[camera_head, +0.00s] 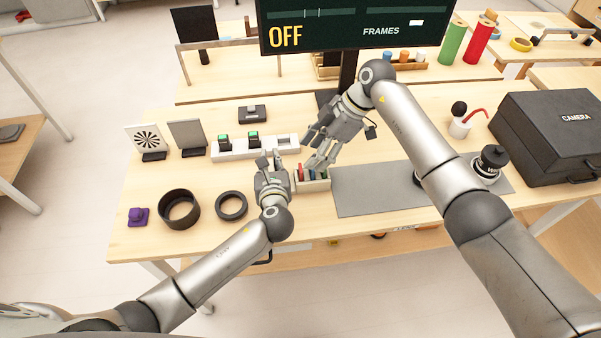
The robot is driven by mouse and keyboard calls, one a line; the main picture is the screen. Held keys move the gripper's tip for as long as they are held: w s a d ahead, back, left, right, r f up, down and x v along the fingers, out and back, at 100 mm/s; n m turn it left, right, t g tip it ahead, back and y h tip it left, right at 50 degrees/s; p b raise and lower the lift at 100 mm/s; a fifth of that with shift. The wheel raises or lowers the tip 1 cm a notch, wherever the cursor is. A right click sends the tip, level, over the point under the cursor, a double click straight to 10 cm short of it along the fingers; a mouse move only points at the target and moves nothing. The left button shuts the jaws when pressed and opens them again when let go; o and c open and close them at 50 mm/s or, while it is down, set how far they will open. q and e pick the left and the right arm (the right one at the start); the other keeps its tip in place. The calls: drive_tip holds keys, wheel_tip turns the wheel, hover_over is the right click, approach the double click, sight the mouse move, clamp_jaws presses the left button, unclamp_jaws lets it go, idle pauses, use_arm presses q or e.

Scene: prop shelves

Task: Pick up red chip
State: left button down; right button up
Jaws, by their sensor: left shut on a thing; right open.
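A small pale tray (314,187) stands near the middle of the table and holds several coloured pieces on edge. A red chip (301,172) shows as a thin strip at the tray's left end. My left gripper (270,161) is at the left side of the tray, shut; it appears to hold the tray's left end, but the contact is hidden by the hand. My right gripper (317,164) is open just above the tray, pointing down at the pieces, and covers part of them. I see nothing between its fingers.
A white switch strip (230,152) lies behind my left gripper. Black rings (179,209) and a purple piece (138,217) are at the left. A grey mat (375,197) is right of the tray. A black camera case (550,140) stands far right.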

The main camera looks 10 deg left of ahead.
sight(301, 174)
drive_tip(key=x, duration=0.6)
drive_tip(key=shift+w+f, duration=0.15)
drive_tip(key=shift+f, duration=0.15)
drive_tip(key=c, duration=0.9)
